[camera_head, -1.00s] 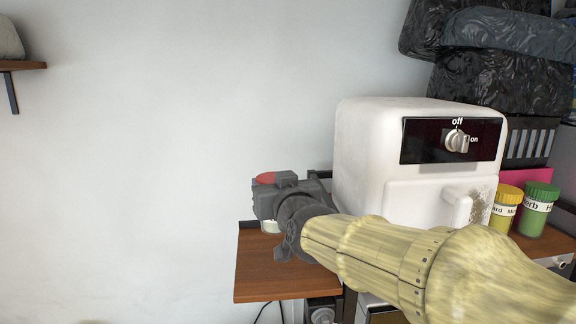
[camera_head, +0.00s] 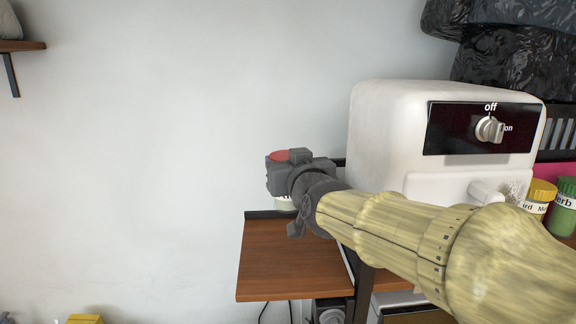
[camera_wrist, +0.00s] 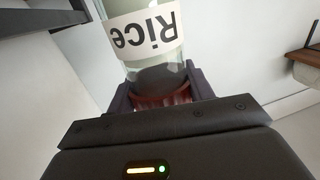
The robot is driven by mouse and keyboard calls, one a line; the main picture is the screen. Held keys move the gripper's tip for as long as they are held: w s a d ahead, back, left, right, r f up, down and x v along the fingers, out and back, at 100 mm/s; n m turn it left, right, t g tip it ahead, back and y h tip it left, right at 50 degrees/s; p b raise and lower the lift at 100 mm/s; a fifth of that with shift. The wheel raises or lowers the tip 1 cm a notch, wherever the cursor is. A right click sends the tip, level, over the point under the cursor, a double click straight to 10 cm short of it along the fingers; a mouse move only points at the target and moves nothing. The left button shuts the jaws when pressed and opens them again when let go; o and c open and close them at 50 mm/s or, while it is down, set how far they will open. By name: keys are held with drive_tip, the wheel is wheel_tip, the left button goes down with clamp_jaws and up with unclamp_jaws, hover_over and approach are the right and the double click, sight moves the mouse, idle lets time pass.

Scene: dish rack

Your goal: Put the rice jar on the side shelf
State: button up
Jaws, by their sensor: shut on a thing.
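The rice jar (camera_wrist: 145,38) has a white label reading "Rice", upside down in the wrist view, clear sides and a red lid. My gripper (camera_wrist: 160,92) is shut on it at the lid end. In the head view the red lid (camera_head: 286,156) shows at the top of my gripper (camera_head: 284,174), and a bit of the pale jar shows below. The brown wooden side shelf (camera_head: 290,268) is below, left of the white oven. The jar appears near the shelf's back edge. I cannot tell its exact height above the shelf. My arm hides the shelf's right part.
The white oven (camera_head: 395,130) stands close right of my gripper. Yellow-lidded (camera_head: 538,195) and green-lidded jars (camera_head: 565,210) stand at the far right. A small wall shelf (camera_head: 22,46) is at the upper left. The side shelf's visible front is bare.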

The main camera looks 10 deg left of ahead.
drive_tip(key=shift+d+f+b, duration=0.15)
drive_tip(key=shift+f+b, duration=0.1)
drive_tip(key=shift+b, duration=1)
wheel_tip(320, 180, down, 4)
drive_tip(key=b, duration=0.4)
drive_tip(key=shift+f, duration=0.25)
drive_tip(key=shift+f, duration=0.1)
drive_tip(key=shift+f+b, duration=0.65)
drive_tip(key=shift+b, duration=0.3)
drive_tip(key=shift+f+b, duration=0.25)
drive_tip(key=shift+b, duration=0.1)
drive_tip(key=o, duration=1.3)
drive_tip(key=shift+f, duration=0.1)
